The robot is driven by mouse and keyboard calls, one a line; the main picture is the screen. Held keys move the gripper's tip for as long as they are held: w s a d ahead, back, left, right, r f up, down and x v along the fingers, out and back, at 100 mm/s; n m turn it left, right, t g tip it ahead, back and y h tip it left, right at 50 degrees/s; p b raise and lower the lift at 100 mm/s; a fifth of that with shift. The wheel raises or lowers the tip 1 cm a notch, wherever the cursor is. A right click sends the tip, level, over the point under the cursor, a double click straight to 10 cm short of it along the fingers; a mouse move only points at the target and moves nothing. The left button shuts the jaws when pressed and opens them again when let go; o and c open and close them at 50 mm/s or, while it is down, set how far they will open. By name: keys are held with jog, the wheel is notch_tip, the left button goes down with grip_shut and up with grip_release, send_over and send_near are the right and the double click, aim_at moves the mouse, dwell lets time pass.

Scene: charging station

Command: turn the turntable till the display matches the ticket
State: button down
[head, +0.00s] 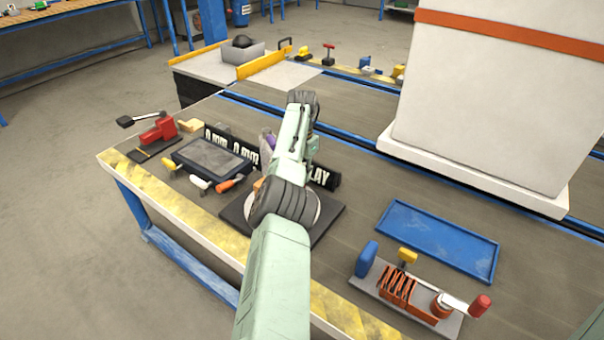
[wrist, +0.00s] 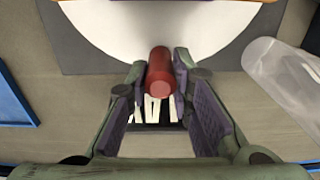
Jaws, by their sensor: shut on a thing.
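The turntable shows as a white disc (wrist: 160,30) on a dark square base (head: 237,214), largely hidden behind my arm in the head view. In the wrist view a red cylindrical handle (wrist: 159,62) stands at the disc's edge. My gripper (wrist: 159,80) is shut on this handle, with a finger on each side. A black display bar (head: 231,144) with white lettering stands behind the turntable. Its readable parts are "0 mm", "0 mm" and "LAY"; my arm covers the middle. I cannot make out a ticket.
A dark tablet-like panel (head: 211,160) and several small tools lie left of the turntable. A blue tray (head: 438,240) and a spring fixture (head: 408,290) lie to the right. A large white column (head: 490,110) stands behind. A clear cylinder (wrist: 283,75) is near my gripper.

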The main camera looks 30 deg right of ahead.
jog(key=shift+r, duration=0.1)
jog(key=c, duration=1.4)
grip_release()
notch_tip(320, 180, up, 12)
